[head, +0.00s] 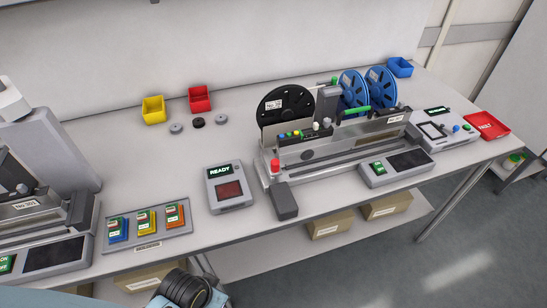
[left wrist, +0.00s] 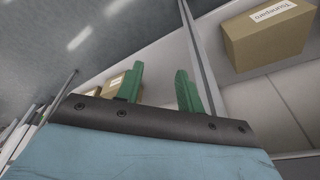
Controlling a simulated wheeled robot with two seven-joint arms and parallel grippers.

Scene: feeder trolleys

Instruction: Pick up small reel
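Three small round reels lie flat on the table behind the display box: a grey one (head: 176,128), a black one (head: 198,122) and another grey one (head: 222,117). Larger reels stand upright on the feeder trolley: a black one (head: 283,101) and two blue ones (head: 353,88) (head: 380,86). My left gripper (left wrist: 159,70) shows in the left wrist view with its green fingers apart and nothing between them. It is away from the reels, near the lower shelf. My right gripper is in neither view.
Yellow (head: 153,110) and red (head: 200,99) bins stand behind the small reels. The READY display box (head: 229,187) and a card tray (head: 148,229) are nearer the front edge. Boxes sit on the lower shelf, one large in the left wrist view (left wrist: 268,38). Table around the small reels is clear.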

